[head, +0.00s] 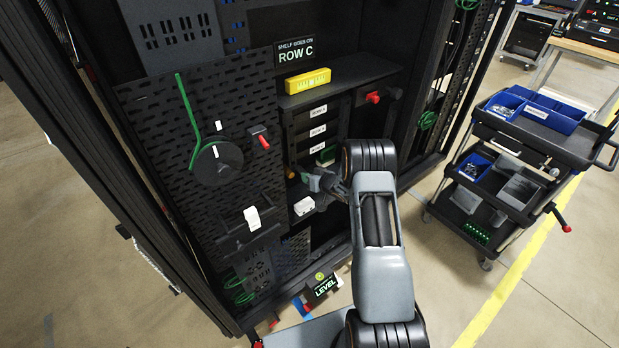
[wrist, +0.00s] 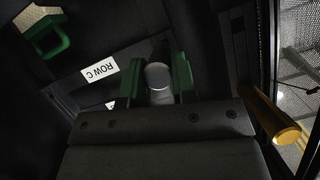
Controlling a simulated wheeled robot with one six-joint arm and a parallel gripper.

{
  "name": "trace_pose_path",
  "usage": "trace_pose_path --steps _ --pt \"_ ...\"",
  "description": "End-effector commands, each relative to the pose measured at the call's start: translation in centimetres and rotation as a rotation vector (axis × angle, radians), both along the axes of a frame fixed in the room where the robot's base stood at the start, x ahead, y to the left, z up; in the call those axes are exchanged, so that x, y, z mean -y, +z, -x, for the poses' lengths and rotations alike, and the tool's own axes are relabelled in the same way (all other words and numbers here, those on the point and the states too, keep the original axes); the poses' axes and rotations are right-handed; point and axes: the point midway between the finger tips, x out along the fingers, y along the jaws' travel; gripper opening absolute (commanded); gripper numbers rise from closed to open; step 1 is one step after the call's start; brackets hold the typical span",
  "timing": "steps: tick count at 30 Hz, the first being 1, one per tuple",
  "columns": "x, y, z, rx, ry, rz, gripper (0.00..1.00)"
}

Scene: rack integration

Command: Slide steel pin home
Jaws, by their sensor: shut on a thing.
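My gripper (head: 308,181) reaches into the lower middle of the dark rack, beside the labelled rows. In the wrist view its green fingertips (wrist: 159,82) are shut on the steel pin (wrist: 158,75), whose pale grey round end shows between them. The pin's far end is dark and hidden, so I cannot tell how deep it sits. In the head view the pin cannot be made out.
A brass cylinder (wrist: 270,115) is at the right of the wrist view, and a green handle (wrist: 49,37) is at upper left. A yellow level (head: 308,81) lies on the shelf above. A tool cart (head: 540,125) stands right, with open floor between.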

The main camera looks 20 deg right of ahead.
Motion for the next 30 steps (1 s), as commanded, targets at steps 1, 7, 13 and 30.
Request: trace_pose_path --steps 1,7,13,30 --pt "0.0 0.0 -0.1 0.001 0.0 0.0 0.0" --pt "-0.2 -0.1 -0.5 0.0 0.001 0.0 0.0" --pt "-0.3 -0.1 -1.0 0.0 0.0 0.001 0.0" --pt "-0.7 -0.1 -2.3 0.0 0.0 0.0 0.0"
